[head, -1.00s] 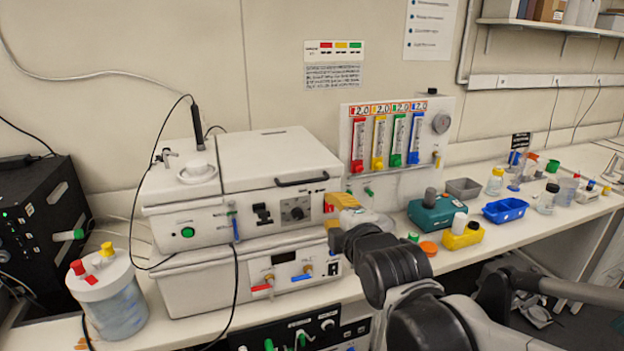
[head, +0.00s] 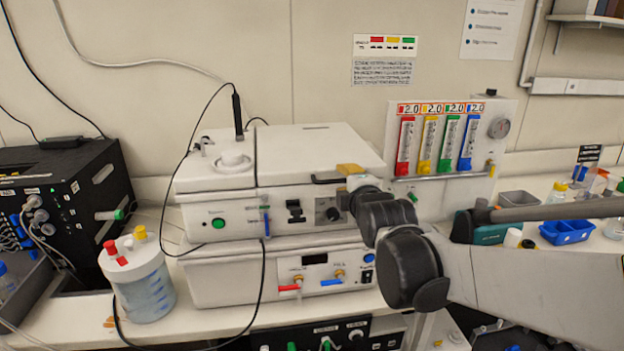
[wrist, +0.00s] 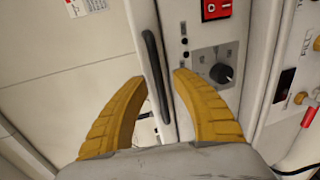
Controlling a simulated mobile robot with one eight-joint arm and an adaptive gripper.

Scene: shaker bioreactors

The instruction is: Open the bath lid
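The bath is a white box unit with a control panel, and its wide white lid (head: 318,150) lies shut on top in the head view. A dark bar handle (head: 326,181) runs along the lid's front edge; it also shows in the wrist view (wrist: 152,62). My gripper (wrist: 160,80) has two yellow fingers spread apart, with the handle passing between their tips in the wrist view. No contact with the handle is visible. In the head view the yellow fingers (head: 350,169) are at the handle's right end, partly hiding it.
A second white unit (head: 225,287) sits under the bath. A round white cap (head: 232,161) and a cabled probe (head: 237,112) stand on the left top. A clear bottle (head: 146,292) stands at left. A flowmeter panel (head: 438,150) is behind, right of the lid.

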